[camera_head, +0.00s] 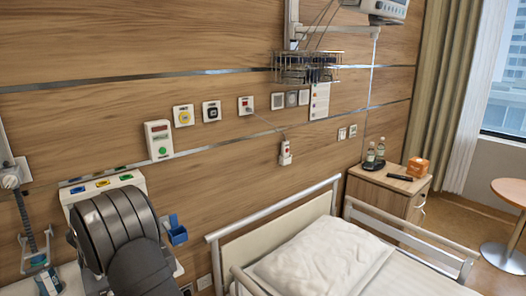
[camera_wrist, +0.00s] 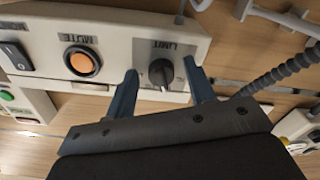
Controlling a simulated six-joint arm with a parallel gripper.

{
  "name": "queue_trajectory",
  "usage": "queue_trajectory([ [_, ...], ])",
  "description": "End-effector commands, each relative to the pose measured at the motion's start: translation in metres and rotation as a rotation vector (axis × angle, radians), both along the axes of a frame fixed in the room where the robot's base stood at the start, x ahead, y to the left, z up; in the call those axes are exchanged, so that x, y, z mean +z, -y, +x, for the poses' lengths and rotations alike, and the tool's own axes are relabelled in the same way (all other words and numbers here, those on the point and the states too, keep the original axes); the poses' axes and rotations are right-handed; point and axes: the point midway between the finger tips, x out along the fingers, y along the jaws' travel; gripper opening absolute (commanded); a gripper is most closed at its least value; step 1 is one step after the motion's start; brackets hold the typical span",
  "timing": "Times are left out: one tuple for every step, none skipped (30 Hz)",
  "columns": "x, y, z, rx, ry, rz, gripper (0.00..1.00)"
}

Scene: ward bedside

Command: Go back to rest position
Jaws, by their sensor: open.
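In the wrist view my gripper (camera_wrist: 160,70) is open, with one blue-grey finger on each side of a dark rotary knob (camera_wrist: 161,73) marked LIMIT. The fingers look apart from the knob; how far they stand off the panel is hard to tell. The knob sits on a white panel (camera_wrist: 120,52) that also carries an orange MUTE button (camera_wrist: 82,61) and a black rocker switch (camera_wrist: 17,56). In the head view my dark arm fills the lower left and hides the gripper's fingers and the knob.
A grey corrugated hose (camera_wrist: 278,72) runs close to the right finger. In the head view, a white unit (camera_head: 72,195) with coloured labels is behind my arm. A railed bed with a pillow (camera_head: 320,255) stands to the right, near a bedside cabinet (camera_head: 385,200).

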Motion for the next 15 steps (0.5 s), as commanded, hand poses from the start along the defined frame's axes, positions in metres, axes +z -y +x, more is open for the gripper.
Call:
queue_trajectory([
  [0.000, 0.000, 0.000, 0.000, 0.000, 0.000, 0.49],
  [0.000, 0.000, 0.000, 0.000, 0.000, 0.000, 0.49],
  [0.000, 0.000, 0.000, 0.000, 0.000, 0.000, 0.49],
  [0.000, 0.000, 0.000, 0.000, 0.000, 0.000, 0.49],
  [0.000, 0.000, 0.000, 0.000, 0.000, 0.000, 0.49],
  [0.000, 0.001, -0.001, 0.000, 0.000, 0.000, 0.49],
  [0.000, 0.002, -0.002, 0.000, 0.000, 0.000, 0.49],
  [0.001, 0.003, -0.003, 0.000, 0.000, 0.000, 0.49],
  [0.001, 0.005, -0.005, 0.000, 0.000, 0.000, 0.49],
  [0.001, 0.007, -0.007, 0.000, 0.000, 0.000, 0.49],
  [0.001, 0.009, -0.009, 0.000, 0.000, 0.000, 0.49],
  [0.001, 0.013, -0.013, 0.000, 0.000, 0.000, 0.49],
  [0.001, 0.015, -0.016, 0.000, 0.000, 0.000, 0.49],
  [0.001, 0.019, -0.019, 0.001, -0.001, -0.001, 0.49],
  [0.001, 0.023, -0.023, 0.000, 0.000, 0.000, 0.49],
])
